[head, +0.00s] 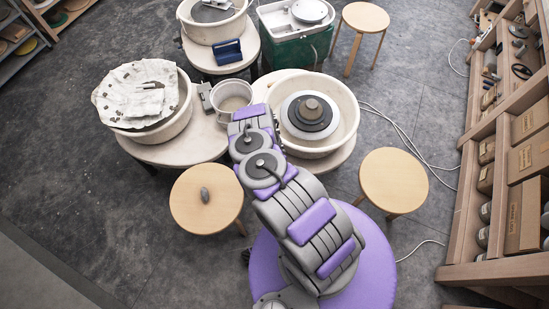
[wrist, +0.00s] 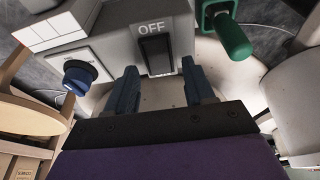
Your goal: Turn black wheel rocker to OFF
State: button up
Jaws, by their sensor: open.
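In the wrist view a black rocker (wrist: 156,57) sits in a dark frame on the face of a pale grey box (wrist: 112,24). The word OFF is printed above it. My gripper (wrist: 161,84) is open, with its two blue fingers apart below and on either side of the rocker. No touch shows, and I cannot tell which way the rocker is tipped. In the head view my arm reaches to the wheels, and its end hides the gripper and the rocker. A dark round wheel head (head: 292,128) sits in a cream basin (head: 346,92) right of the arm.
A blue knob (wrist: 78,76) sticks out left of the rocker, and a green handle (wrist: 235,40) stands close on the right. In the head view a cloth-covered wheel (head: 135,92) is at left. Wooden stools (head: 393,181) and cables are nearby.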

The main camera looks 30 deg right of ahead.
jog(key=p+v, duration=0.8)
jog(key=v, duration=0.8)
jog(key=shift+a+r+p, duration=0.25)
jog(key=shift+a+p, duration=0.05)
